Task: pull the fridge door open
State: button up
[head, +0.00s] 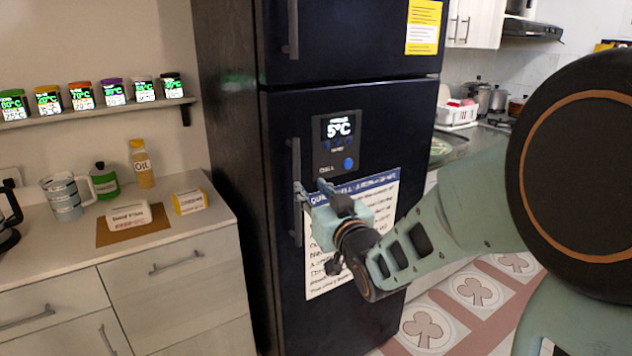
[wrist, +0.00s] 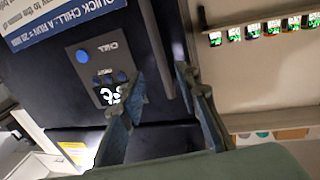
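The black fridge's lower door (head: 285,112) looks closed. Its dark vertical handle (head: 296,160) runs along the door's left edge. My gripper (head: 312,188) is at about the handle's mid-height, in front of the door, and one finger overlaps the handle in the head view. In the wrist view, my gripper (wrist: 157,68) has its two fingers spread apart. The handle (wrist: 158,45) appears in the gap between them, nearer the right finger. I cannot tell whether either finger touches it.
The door carries a display panel (head: 338,142) and a paper notice (head: 345,265). The upper door (head: 350,40) sits above. A counter (head: 200,230) with a cup, bottles and boxes stands left of the fridge, below a shelf (head: 95,112) of spice dispensers. Patterned floor (head: 440,315) shows at right.

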aim_at(298, 173)
jog(key=x, duration=1)
jog(key=shift+w+a+p, duration=0.2)
jog(key=shift+w+p, duration=0.15)
jog(key=shift+c, duration=0.2)
grip_shut()
